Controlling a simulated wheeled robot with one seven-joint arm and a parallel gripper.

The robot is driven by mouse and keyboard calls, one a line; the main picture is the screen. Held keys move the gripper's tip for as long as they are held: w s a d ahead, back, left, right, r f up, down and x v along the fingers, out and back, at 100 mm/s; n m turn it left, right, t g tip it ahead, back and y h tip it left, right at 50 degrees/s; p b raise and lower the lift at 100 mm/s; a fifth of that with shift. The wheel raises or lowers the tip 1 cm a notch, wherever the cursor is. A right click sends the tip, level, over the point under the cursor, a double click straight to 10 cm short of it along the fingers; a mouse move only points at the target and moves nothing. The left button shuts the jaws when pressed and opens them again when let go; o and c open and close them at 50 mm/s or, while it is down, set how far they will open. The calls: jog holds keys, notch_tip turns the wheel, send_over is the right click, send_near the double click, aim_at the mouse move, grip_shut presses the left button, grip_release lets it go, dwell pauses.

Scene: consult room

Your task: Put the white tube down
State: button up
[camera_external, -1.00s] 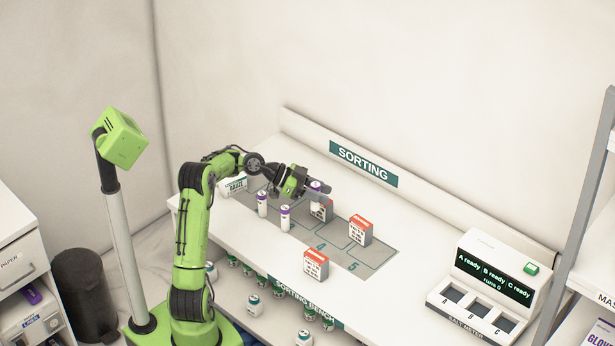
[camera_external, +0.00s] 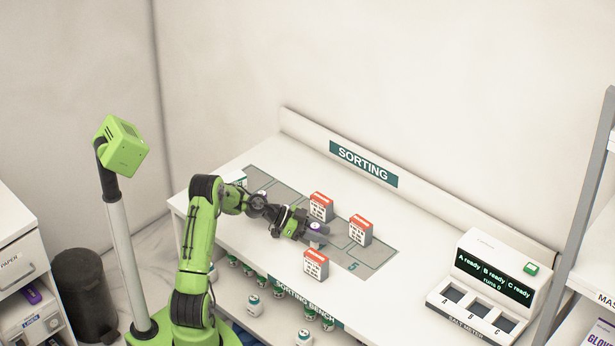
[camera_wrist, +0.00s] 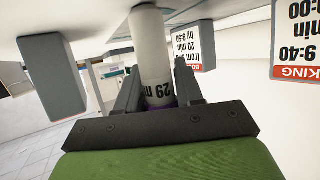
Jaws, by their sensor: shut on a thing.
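My gripper (camera_external: 311,239) is shut on the white tube (camera_wrist: 151,55), with one finger on each side of it in the wrist view. The tube has a purple band at the gripper end and dark print reading "29 min". In the external view only a small part of the tube (camera_external: 316,227) shows at the fingers, among the red-topped cards, over or on the numbered grey mat (camera_external: 375,257). I cannot tell whether its base touches the bench.
Red-topped white blocks stand close by: one behind (camera_external: 320,208), one to the right (camera_external: 360,230) and one in front (camera_external: 315,265). A salt meter (camera_external: 485,285) stands at the bench's right end. The white bench between them is clear.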

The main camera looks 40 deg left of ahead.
jog(key=o, duration=1)
